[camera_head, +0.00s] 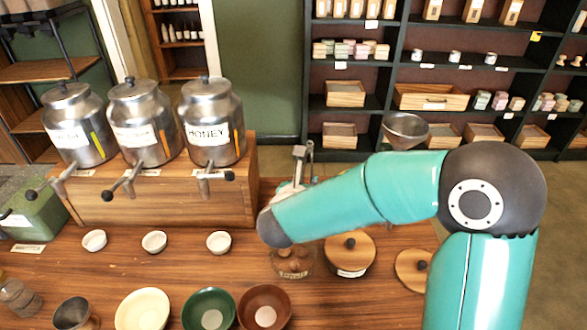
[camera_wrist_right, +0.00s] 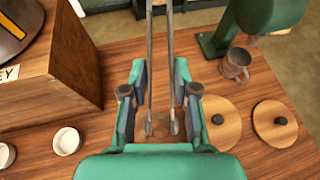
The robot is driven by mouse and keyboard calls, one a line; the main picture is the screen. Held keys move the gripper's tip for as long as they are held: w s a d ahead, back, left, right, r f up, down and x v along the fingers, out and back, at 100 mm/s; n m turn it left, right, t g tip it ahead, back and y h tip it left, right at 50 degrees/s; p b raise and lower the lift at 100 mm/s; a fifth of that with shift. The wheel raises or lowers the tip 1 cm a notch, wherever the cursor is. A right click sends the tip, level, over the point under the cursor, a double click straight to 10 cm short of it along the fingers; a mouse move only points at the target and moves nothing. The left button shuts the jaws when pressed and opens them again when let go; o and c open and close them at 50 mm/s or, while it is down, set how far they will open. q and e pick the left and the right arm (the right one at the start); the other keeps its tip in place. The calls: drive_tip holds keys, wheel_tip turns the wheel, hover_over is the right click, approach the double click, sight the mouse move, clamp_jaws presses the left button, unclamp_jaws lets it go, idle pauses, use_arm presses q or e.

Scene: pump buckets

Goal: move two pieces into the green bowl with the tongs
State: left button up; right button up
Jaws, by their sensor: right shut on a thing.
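The green bowl (camera_head: 208,310) stands at the front of the wooden table in the head view, with a pale round patch inside. My right gripper (camera_wrist_right: 158,95) is shut on the metal tongs (camera_wrist_right: 150,40) in the right wrist view. The two tong arms run between its fingers and their tips are slightly apart. The tips are over a brownish container, mostly hidden by the gripper. In the head view a glass jar (camera_head: 292,263) with brown contents stands below my right forearm. I cannot make out single pieces. My left gripper is not in view.
A cream bowl (camera_head: 142,309) and a brown bowl (camera_head: 264,308) flank the green bowl. Round wooden lids with black knobs, one of them (camera_head: 348,252), are right of the jar. Three steel dispensers (camera_head: 212,125) stand on a wooden box, with small white cups (camera_head: 219,243) in front.

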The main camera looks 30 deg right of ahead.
drive_tip(key=shift+w+a, duration=0.25)
drive_tip(key=shift+w, duration=0.15)
drive_tip(key=shift+s+d, duration=0.1)
drive_tip(key=shift+s, duration=0.05)
drive_tip(key=shift+d, duration=0.1)
wheel_tip(320, 180, down, 10)
drive_tip(key=b, duration=0.8)
drive_tip(key=shift+c, duration=0.2)
